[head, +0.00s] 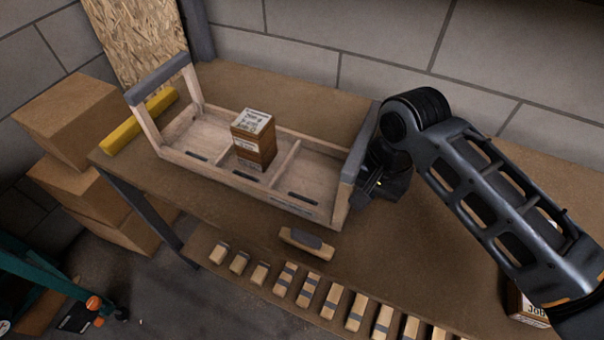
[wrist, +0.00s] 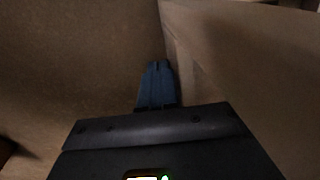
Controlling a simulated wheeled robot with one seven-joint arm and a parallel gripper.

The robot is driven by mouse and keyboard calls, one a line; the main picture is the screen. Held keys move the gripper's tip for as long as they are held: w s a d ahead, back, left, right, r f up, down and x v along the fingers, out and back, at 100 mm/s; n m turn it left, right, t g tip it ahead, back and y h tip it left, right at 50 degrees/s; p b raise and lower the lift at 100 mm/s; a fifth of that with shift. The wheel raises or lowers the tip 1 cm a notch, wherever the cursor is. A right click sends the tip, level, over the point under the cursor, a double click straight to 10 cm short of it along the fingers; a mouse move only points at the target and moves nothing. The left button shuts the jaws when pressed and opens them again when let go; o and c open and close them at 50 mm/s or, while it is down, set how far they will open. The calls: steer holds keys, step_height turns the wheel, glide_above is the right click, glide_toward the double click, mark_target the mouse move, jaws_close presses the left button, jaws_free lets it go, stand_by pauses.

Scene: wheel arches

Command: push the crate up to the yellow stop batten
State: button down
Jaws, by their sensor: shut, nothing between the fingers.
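The crate (head: 290,196) is a pale wooden open tray with upright end frames topped by grey bars. It stands upright on the brown table. The yellow stop batten (head: 122,136) lies at the table's left end, just beyond the crate's left end frame, which partly covers it. I cannot tell whether they touch. My gripper (head: 367,188) is low beside the crate's right end, partly hidden by its frame.
Inside the crate stands a brown box stack with a white label (head: 254,140). Cardboard boxes (head: 75,125) are stacked left of the table.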

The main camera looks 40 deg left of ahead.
mark_target(315, 186)
steer(key=shift+s+a+p, duration=0.1)
steer(key=shift+s+a, duration=0.3)
steer(key=shift+a, duration=1.1)
steer(key=shift+s+a+p, duration=0.1)
steer(key=shift+s+a, duration=0.35)
steer(key=shift+a, duration=1)
steer(key=shift+s+a+p, duration=0.1)
steer(key=shift+s+a, duration=0.3)
steer(key=shift+a, duration=1.1)
steer(key=d+r+p, duration=0.1)
steer(key=p, duration=0.1)
steer(key=w+d+r+p, duration=0.1)
steer(key=d+p, duration=0.1)
steer(key=shift+d+r, duration=0.1)
steer(key=shift+r, duration=0.2)
steer(key=shift+w+d+r+p, duration=0.2)
steer(key=shift+d+r+p, duration=0.15)
steer(key=shift+d+p, duration=0.4)
steer(key=shift+d, duration=0.1)
